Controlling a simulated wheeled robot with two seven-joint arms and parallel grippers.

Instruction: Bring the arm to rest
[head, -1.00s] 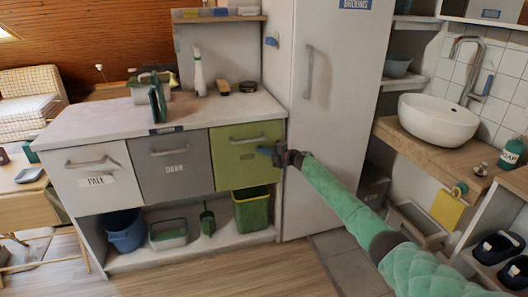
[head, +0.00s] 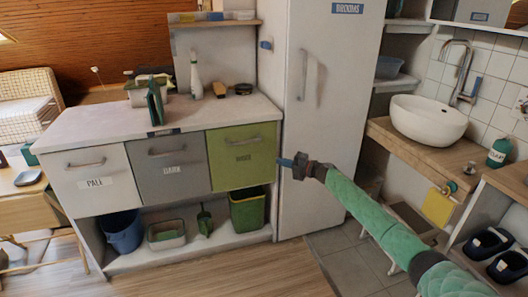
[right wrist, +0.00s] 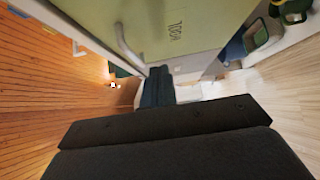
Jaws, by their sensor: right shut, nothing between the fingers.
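My right gripper (head: 286,162) is shut with nothing between its fingers. In the head view it appears just right of the green drawer (head: 240,160), over the lower part of the tall white cabinet (head: 318,180). It looks apart from the drawer's handle (head: 245,140). The green-sleeved right arm reaches in from the lower right. In the right wrist view the closed dark fingers (right wrist: 158,86) lie near the green drawer front (right wrist: 180,25), with its handle (right wrist: 127,42) to their left. All three drawers appear closed. My left gripper is not in view.
The white counter (head: 100,130) carries a green-and-white caddy, a spray bottle (head: 196,77) and brushes. Bins (head: 247,208) and a dustpan stand on the shelf below. A basin (head: 428,119) on a wooden top is at right. The wooden floor in front is clear.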

